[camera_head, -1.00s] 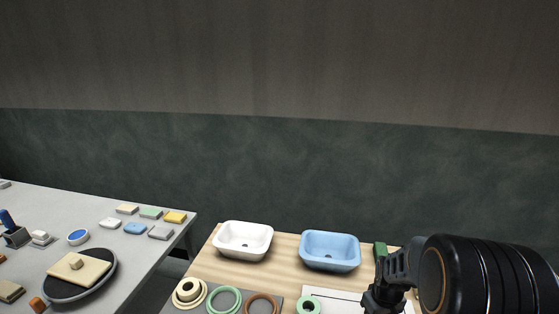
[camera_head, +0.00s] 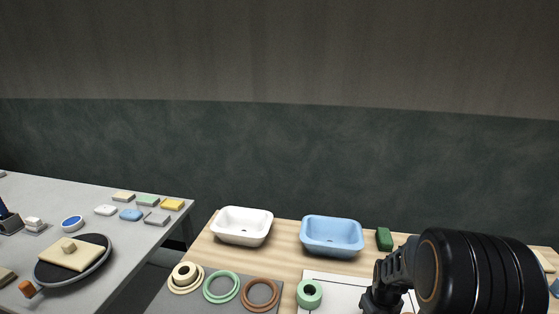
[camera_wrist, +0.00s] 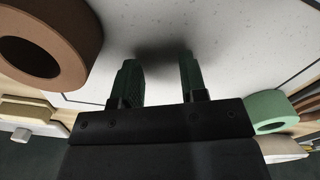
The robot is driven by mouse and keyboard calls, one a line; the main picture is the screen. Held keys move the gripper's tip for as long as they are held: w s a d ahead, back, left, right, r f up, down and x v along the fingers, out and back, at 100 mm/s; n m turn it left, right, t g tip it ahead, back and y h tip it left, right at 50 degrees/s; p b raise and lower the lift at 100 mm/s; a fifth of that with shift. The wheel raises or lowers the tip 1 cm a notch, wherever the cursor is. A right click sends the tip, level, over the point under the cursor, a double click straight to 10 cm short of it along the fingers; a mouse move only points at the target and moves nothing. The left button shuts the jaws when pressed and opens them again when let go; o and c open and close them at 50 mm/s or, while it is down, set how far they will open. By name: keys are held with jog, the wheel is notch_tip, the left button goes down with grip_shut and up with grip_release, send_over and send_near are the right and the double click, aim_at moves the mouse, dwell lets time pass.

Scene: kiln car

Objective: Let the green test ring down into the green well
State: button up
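The green test ring (camera_head: 309,294), a thick short ring, stands at the left edge of a white board (camera_head: 337,281) in the head view. A green ring, apparently the same one, shows at the right of the wrist view (camera_wrist: 270,110). The green well (camera_head: 222,287) is a green-rimmed circle in a grey plate (camera_head: 206,306), between a cream well (camera_head: 185,278) and a brown well (camera_head: 261,294). My gripper (camera_wrist: 158,68) is open and empty over the white board, with the green ring to its right. Its fingertips are not visible in the head view.
A brown ring (camera_wrist: 42,45) lies at the upper left of the wrist view. A white basin (camera_head: 242,226), a blue basin (camera_head: 332,236) and a green block (camera_head: 384,239) stand behind the board. A grey table (camera_head: 120,225) with several small blocks is at left.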

jog(key=shift+a, duration=0.2)
dwell(0.5)
jog(key=shift+s+a, duration=0.45)
jog(key=shift+a, duration=1.4)
jog(key=shift+s+a, duration=0.45)
jog(key=shift+a, duration=1.45)
jog(key=shift+s+a, duration=0.45)
jog(key=shift+a, duration=1.4)
jog(key=shift+a, duration=0.1)
grip_shut()
jog(key=c, duration=0.7)
grip_release()
jog(key=o, duration=0.5)
jog(key=shift+c, duration=0.2)
